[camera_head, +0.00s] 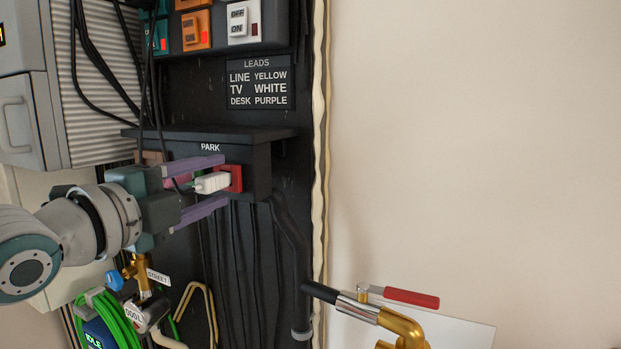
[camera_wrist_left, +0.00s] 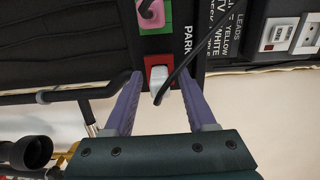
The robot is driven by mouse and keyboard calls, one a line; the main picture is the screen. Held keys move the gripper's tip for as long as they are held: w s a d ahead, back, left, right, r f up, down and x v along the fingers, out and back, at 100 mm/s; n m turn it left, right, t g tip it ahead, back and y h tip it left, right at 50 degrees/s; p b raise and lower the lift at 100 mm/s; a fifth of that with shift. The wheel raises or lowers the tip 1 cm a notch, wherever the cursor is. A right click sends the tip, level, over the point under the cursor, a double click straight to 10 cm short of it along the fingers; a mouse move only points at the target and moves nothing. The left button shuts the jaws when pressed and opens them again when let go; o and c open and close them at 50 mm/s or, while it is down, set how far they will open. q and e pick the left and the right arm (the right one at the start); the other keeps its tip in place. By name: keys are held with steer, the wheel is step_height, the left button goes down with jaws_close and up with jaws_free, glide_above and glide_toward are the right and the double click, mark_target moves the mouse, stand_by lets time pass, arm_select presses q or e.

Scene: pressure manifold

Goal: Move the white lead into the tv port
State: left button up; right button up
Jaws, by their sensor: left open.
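The white lead's plug (camera_head: 212,183) sits in a red socket (camera_head: 236,172) on the dark box marked PARK. In the left wrist view the white plug (camera_wrist_left: 158,80) is at the red socket (camera_wrist_left: 157,60), with a black cable running from it. My left gripper (camera_head: 224,180) is open, its purple fingers on either side of the white plug with gaps between. The left wrist view shows the same open fingers (camera_wrist_left: 160,74) around the plug. I cannot make out a port labelled TV. My right gripper is not in view.
A pink plug (camera_wrist_left: 152,14) is in a green socket (camera_wrist_left: 165,27) beside the red one. A LEADS sign (camera_head: 260,83) pairs TV with WHITE. Switches (camera_head: 243,21) are above. Black cables hang below the box, and a red-handled valve (camera_head: 410,297) is at lower right.

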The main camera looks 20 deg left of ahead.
mark_target(200, 186)
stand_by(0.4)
arm_select(q)
jaws_close()
stand_by(1.4)
steer(key=shift+s+p, duration=0.2)
steer(key=shift+p, duration=0.15)
steer(key=shift+s+a+p, duration=0.15)
steer(key=shift+s+p, duration=0.6)
steer(key=shift+s, duration=0.65)
steer(key=shift+s+a+p, duration=0.1)
steer(key=shift+s+p, duration=0.65)
steer(key=shift+s, duration=0.65)
